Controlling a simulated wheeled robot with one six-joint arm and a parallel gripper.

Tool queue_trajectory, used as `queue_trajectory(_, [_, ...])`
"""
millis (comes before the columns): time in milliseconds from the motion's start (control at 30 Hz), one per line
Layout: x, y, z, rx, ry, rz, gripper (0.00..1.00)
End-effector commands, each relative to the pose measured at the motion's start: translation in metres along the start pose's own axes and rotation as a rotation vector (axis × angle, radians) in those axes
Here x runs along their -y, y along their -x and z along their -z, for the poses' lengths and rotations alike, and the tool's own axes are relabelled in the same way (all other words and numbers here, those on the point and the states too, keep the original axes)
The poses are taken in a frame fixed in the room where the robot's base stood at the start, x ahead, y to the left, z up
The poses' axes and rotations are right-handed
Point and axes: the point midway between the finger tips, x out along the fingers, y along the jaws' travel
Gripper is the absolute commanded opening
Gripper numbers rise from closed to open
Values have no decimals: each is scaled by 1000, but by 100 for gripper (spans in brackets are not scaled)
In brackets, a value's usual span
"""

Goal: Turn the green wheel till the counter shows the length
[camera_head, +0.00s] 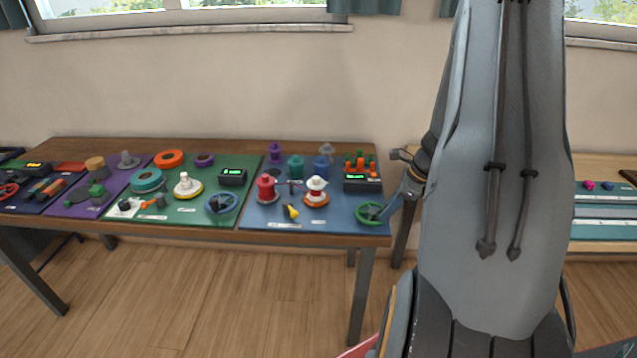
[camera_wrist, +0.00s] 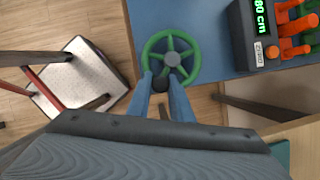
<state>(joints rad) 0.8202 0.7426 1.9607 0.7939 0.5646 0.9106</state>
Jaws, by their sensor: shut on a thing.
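The green wheel (camera_head: 369,212) lies at the front right corner of the blue mat. In the wrist view its green rim, spokes and grey hub show from above (camera_wrist: 173,58). My gripper (camera_head: 388,209) reaches it from the right. In the wrist view its two blue fingers (camera_wrist: 161,82) are shut on a dark knob (camera_wrist: 160,84) at the near side of the rim. The counter (camera_head: 362,182) is a dark box behind the wheel. In the wrist view its display (camera_wrist: 260,17) reads "80 cm" in green, cut off at the top edge.
Orange pegs (camera_head: 361,163) stand behind the counter. Red and white spools (camera_head: 316,190) and a yellow piece (camera_head: 291,212) are on the blue mat (camera_head: 330,216). A green mat with a blue wheel (camera_head: 221,203) lies left. A stool (camera_wrist: 85,75) stands beside the table.

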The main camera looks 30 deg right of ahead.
Motion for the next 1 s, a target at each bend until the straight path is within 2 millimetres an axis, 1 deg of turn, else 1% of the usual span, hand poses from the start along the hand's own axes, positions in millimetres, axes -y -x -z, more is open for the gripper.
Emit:
queue_trajectory(33, [-7,-1,-3,0,1,-3,0])
queue_trajectory(100, [-14,-3,-8,0,2,-4,0])
queue_trajectory(300, [-26,-10,-22,0,2,-4,0])
queue_trajectory(500, [-28,-12,-27,1,1,-4,0])
queue_trajectory(1000, [-29,-10,-27,1,-1,-4,0])
